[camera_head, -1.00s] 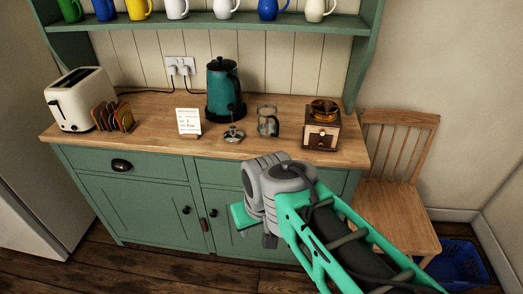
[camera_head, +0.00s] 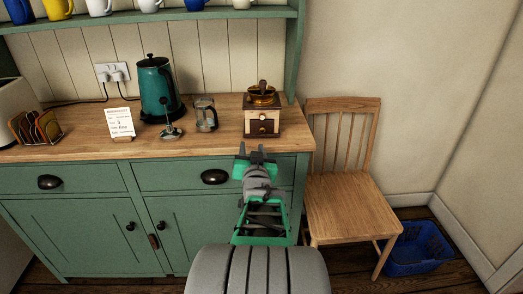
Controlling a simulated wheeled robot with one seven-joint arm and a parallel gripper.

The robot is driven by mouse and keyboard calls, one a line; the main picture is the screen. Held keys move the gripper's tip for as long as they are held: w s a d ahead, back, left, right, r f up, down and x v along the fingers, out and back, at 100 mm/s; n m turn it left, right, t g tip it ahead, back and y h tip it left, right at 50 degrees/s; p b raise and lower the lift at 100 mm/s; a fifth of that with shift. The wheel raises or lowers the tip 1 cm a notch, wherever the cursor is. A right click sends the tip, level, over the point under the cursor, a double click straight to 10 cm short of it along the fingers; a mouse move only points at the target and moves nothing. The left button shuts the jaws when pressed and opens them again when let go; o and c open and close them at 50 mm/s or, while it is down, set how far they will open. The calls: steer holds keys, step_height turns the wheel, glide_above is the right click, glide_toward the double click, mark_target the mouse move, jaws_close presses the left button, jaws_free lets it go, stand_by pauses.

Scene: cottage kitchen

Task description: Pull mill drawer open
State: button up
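The coffee mill (camera_head: 262,114) stands on the right end of the wooden counter. It has a dark top with an amber bowl and a crank, and a light wooden body. Its small drawer (camera_head: 263,127), with a dark knob, faces me and looks shut. My gripper (camera_head: 256,151) is in front of and a little below the mill, near the counter's front edge. Its two dark fingers point toward the mill, are spread apart, and hold nothing that I can see. A gap shows between the fingertips and the mill.
A glass jar (camera_head: 205,114), a metal plunger piece (camera_head: 171,131), a teal kettle (camera_head: 158,88) and a card (camera_head: 120,122) stand left of the mill. A wooden chair (camera_head: 349,205) and a blue crate (camera_head: 418,249) are right of the cupboard. The counter (camera_head: 221,146) is clear before the mill.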

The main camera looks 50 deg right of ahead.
mark_target(262, 132)
steer(key=shift+m+h, duration=0.5)
steer(key=shift+h, duration=0.3)
steer(key=d, duration=0.2)
steer(key=w+d, duration=0.1)
steer(key=d, duration=0.2)
steer(key=w+d, duration=0.1)
steer(key=d, duration=0.2)
steer(key=shift+w+d+r, duration=0.2)
steer(key=shift+w+r, duration=0.05)
steer(key=shift+r, duration=0.05)
steer(key=shift+c, duration=0.6)
jaws_close()
